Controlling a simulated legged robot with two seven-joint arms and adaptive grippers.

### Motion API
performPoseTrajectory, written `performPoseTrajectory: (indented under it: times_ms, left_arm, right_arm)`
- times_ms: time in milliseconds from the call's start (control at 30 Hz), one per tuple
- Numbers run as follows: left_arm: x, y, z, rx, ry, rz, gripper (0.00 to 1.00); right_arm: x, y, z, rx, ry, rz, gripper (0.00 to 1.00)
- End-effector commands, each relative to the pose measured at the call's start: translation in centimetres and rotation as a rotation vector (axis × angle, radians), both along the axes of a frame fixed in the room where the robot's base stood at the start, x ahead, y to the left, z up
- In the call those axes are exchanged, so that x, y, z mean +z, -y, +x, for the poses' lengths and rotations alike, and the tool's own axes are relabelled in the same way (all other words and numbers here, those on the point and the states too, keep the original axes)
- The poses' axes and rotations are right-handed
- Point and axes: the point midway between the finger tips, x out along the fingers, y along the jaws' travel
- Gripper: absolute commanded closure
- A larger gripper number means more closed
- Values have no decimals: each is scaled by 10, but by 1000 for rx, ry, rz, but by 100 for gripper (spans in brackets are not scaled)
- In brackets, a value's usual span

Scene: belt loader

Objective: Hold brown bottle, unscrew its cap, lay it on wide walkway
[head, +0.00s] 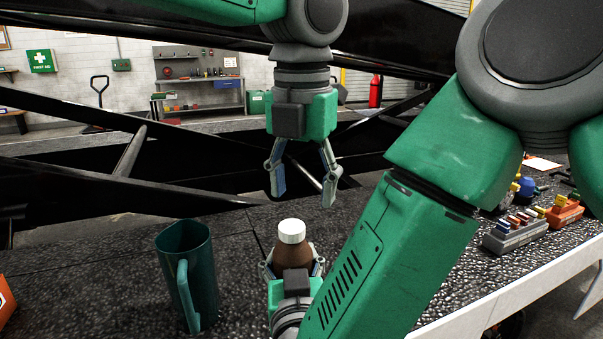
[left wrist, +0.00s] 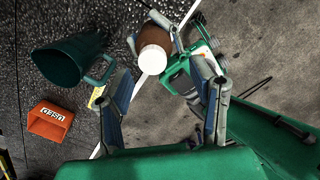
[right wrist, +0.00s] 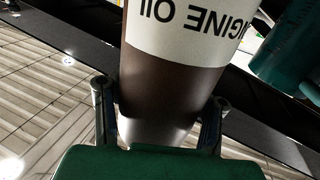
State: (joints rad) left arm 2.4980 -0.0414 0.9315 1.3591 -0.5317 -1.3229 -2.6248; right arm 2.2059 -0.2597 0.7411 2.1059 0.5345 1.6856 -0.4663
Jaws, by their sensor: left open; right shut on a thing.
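The brown bottle (head: 293,255) stands upright in my right gripper (head: 292,268), its white cap (head: 291,231) on top. In the right wrist view the two fingers lie on either side of the bottle (right wrist: 160,75), whose white label reads ENGINE OIL upside down. My left gripper (head: 303,190) is open and empty, pointing down above the cap and apart from it. In the left wrist view the cap (left wrist: 153,58) lies between the open fingers, further off. The dark speckled walkway surface (head: 90,255) spreads below; the bottle's base is hidden in the head view.
A dark green jug (head: 190,265) stands left of the bottle. An orange box (left wrist: 50,121) is at the far left. A grey tray with small parts (head: 515,232) and an orange one (head: 563,212) sit at the right. Black beams (head: 120,180) cross behind.

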Motion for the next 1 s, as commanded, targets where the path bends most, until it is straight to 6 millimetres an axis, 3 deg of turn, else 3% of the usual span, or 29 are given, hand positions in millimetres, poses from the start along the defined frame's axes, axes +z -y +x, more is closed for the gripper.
performPoseTrajectory:
  times_ms: [333,733,767,800,900,1000]
  left_arm:
    - [-50,0,2,0,-2,2,50]
    - [-59,1,2,0,-2,0,50]
    - [-59,1,2,0,-2,0,56]
    - [-59,1,2,0,-3,0,70]
    - [-59,1,1,-1,-3,-2,100]
    - [-59,3,1,-2,-3,-5,100]
  right_arm:
    - [1,0,0,-1,3,1,100]
    - [2,0,0,0,4,1,100]
    - [2,0,0,0,4,1,100]
    - [2,0,0,0,4,1,100]
    - [1,-1,0,1,3,1,100]
    - [1,-2,0,4,3,1,100]
